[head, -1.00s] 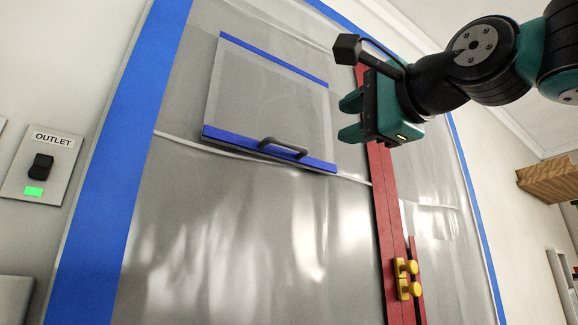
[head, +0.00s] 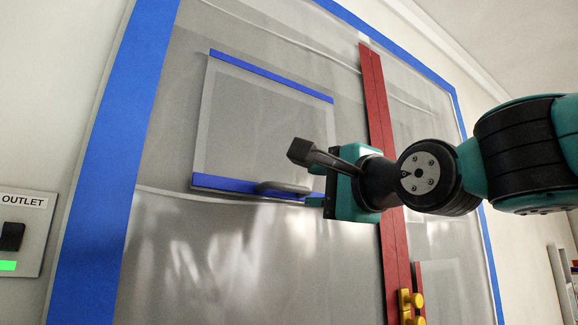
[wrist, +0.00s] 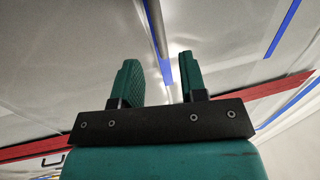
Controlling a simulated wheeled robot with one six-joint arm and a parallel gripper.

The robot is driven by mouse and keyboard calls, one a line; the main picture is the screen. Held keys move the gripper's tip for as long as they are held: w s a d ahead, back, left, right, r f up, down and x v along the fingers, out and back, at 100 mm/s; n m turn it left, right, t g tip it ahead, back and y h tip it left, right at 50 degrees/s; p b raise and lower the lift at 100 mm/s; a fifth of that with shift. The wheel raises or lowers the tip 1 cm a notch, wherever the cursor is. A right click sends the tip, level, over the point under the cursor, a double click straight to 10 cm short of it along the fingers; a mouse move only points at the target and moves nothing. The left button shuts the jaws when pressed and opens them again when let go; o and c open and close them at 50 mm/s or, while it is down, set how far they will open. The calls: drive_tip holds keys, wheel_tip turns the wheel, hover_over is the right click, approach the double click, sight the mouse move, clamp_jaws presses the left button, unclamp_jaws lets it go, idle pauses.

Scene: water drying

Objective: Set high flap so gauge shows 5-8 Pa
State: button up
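The high flap (head: 262,125) is a clear sheet with a blue strip along its top and another along its bottom. Its grey handle (head: 283,187) sits on the bottom strip. My gripper (head: 315,202) is beside the right end of the handle; part of its fingers is hidden by its own body. In the wrist view its two green fingers (wrist: 160,80) are apart with nothing between their pads. The grey handle bar (wrist: 155,28) and a blue strip (wrist: 163,62) show beyond the gap. The gauge is not in view.
A red vertical strip (head: 378,110) runs behind my gripper, with yellow knobs (head: 411,305) low on it. The plastic sheet has a blue tape border (head: 110,160). An OUTLET switch plate (head: 22,232) with a green light is on the left wall.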

sight(292, 188)
drive_tip(key=p+x, duration=0.3)
drive_tip(key=x, duration=0.4)
drive_tip(key=shift+r, duration=0.15)
drive_tip(key=shift+p+x, duration=0.35)
drive_tip(key=shift+x, duration=0.45)
drive_tip(key=shift+c, duration=0.2)
clamp_jaws()
